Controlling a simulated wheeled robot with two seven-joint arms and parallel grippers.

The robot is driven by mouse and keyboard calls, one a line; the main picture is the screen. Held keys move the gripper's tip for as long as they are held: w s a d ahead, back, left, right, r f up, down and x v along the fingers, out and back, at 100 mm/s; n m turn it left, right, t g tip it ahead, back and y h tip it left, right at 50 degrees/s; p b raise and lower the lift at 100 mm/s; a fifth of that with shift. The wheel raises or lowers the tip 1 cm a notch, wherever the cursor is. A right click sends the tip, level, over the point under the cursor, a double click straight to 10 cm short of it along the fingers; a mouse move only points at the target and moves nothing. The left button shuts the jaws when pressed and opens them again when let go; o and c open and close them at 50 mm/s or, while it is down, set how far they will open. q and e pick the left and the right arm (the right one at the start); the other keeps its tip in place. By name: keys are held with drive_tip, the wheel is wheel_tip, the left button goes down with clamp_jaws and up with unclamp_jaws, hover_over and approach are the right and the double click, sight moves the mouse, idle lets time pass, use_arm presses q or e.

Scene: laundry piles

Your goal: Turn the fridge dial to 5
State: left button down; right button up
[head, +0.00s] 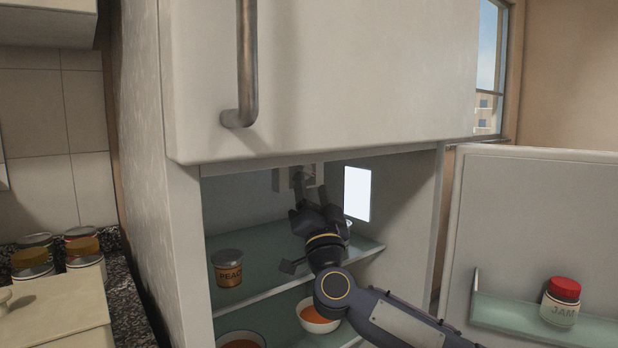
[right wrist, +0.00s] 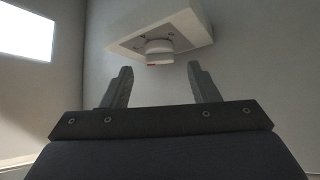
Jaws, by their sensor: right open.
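The fridge dial (right wrist: 159,50) is a round white knob with a small red mark, on the underside of a white housing (right wrist: 178,26) at the fridge's back wall. In the head view the housing (head: 281,180) shows under the upper door, partly hidden by my right gripper (head: 309,186). My right gripper also shows in the right wrist view (right wrist: 160,85), open and empty. Its fingers point at the dial, which appears between and beyond the fingertips. I cannot tell the dial's number. My left gripper is not in view.
The lower fridge door (head: 540,205) stands open at right, with a jam jar (head: 562,300) on its shelf. A peach can (head: 228,268) stands on the glass shelf (head: 270,296), with bowls below. The upper door (head: 350,80) is closed above my arm. A lit panel (head: 357,193) is on the inner wall.

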sight(309, 174)
drive_tip(key=shift+x, duration=1.7)
drive_tip(key=c, duration=1)
